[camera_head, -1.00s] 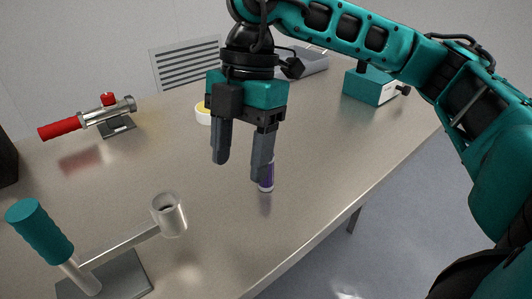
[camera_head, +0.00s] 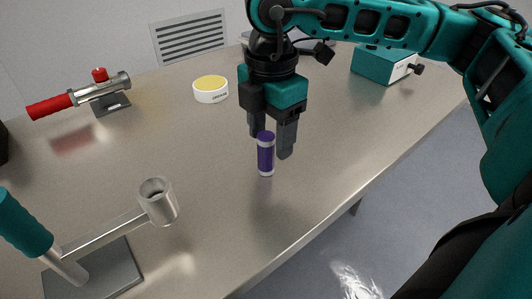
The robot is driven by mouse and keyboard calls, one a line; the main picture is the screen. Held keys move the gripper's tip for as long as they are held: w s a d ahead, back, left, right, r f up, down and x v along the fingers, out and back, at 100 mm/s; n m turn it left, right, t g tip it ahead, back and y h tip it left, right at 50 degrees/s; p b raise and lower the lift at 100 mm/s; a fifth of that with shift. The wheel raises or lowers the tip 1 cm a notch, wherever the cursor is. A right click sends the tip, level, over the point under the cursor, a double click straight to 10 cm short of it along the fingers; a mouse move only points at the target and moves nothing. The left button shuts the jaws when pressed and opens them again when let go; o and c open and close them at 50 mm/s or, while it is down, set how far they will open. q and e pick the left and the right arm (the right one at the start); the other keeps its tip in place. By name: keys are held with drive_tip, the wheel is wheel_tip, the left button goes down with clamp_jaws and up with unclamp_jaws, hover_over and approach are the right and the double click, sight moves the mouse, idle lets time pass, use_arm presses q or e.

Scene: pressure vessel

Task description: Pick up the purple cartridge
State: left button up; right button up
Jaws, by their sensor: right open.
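The purple cartridge (camera_head: 266,155) is a small upright cylinder with pale bands near its ends, standing on the table. My right gripper (camera_head: 271,143) points down just behind it, with its two dark fingers apart. The cartridge stands in front of the gap between the fingers and partly covers the left finger. I cannot tell whether any finger touches it. My left gripper does not show.
The brown table (camera_head: 215,215) is clear around the cartridge. A teal-handled tool with a metal cup (camera_head: 157,200) stands at front left. A red-handled metal device (camera_head: 85,95), a yellow-topped white tin (camera_head: 210,89) and a teal box (camera_head: 385,65) stand farther back.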

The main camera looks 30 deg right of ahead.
sight(266, 152)
drive_tip(key=f, duration=0.4)
drive_tip(key=shift+w+a+f, duration=0.2)
drive_tip(key=shift+w+f, duration=0.05)
drive_tip(key=shift+f, duration=0.15)
clamp_jaws()
drive_tip(key=shift+r, duration=0.1)
